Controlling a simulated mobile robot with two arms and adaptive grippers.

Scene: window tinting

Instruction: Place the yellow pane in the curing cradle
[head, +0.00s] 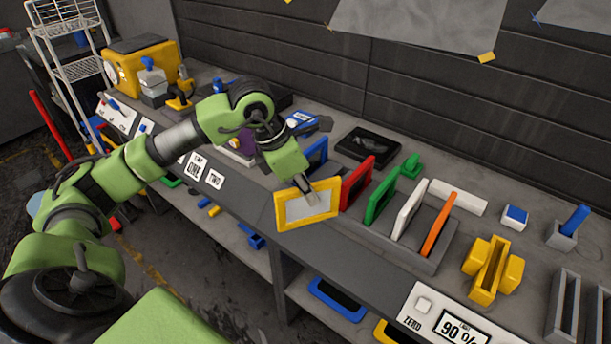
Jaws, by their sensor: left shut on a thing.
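The yellow pane (281,212), a yellow frame around a pale sheet, is in my left gripper (311,196). The gripper is shut on its upper edge and holds it tilted at the front edge of the bench, left of the red pane. Which thing is the curing cradle is not certain. A yellow slotted holder (488,276) stands on the bench at the right and looks empty. My right gripper is not in view.
A grey rack (428,262) holds upright red (356,184), green (380,200), white (408,211) and orange (438,226) panes. A blue pane (316,156) is behind my gripper. A meter (455,325) reading 90 % is at the front right.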

